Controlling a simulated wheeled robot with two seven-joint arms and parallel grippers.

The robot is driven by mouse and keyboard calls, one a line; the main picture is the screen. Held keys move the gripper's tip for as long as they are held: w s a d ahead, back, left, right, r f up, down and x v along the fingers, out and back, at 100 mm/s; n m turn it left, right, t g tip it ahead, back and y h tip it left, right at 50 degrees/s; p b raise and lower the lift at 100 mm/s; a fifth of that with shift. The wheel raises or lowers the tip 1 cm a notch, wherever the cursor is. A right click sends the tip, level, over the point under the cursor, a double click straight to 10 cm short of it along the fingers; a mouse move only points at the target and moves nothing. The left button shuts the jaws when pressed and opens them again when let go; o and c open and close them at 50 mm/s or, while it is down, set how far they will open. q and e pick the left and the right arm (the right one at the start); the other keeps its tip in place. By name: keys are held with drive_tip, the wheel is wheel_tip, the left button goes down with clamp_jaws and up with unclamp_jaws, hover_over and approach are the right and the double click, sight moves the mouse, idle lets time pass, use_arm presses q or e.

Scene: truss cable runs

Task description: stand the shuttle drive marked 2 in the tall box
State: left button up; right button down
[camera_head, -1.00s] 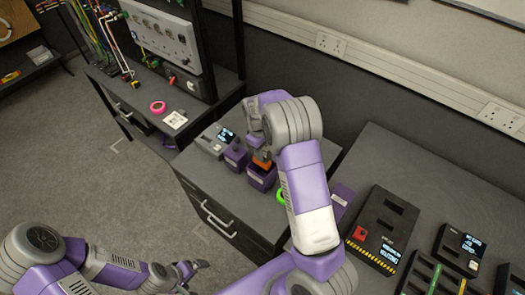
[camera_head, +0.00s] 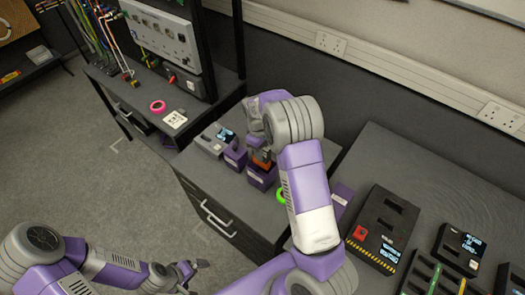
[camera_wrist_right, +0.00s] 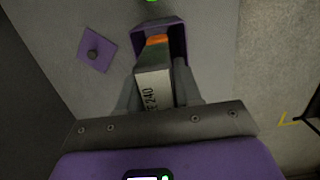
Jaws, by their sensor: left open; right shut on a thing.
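My right gripper (camera_wrist_right: 160,95) is shut on a grey and orange drive (camera_wrist_right: 153,90). The side of the drive carries a label that ends in "240"; no number 2 is readable. Its orange end points into the mouth of an open purple box (camera_wrist_right: 178,28); how deep it sits I cannot tell. My left gripper (camera_head: 196,271) is open and empty at the lower left, over the floor, far from the box.
A second purple box (camera_head: 235,157) and a grey device with a display (camera_head: 213,141) stand left of the box on the cabinet top.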

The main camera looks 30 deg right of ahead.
drive_tip(key=shift+f+b, duration=4.35)
drive_tip(key=shift+f, duration=2)
idle(0.5)
drive_tip(key=c, duration=0.7)
unclamp_jaws()
drive_tip(key=c, duration=0.3)
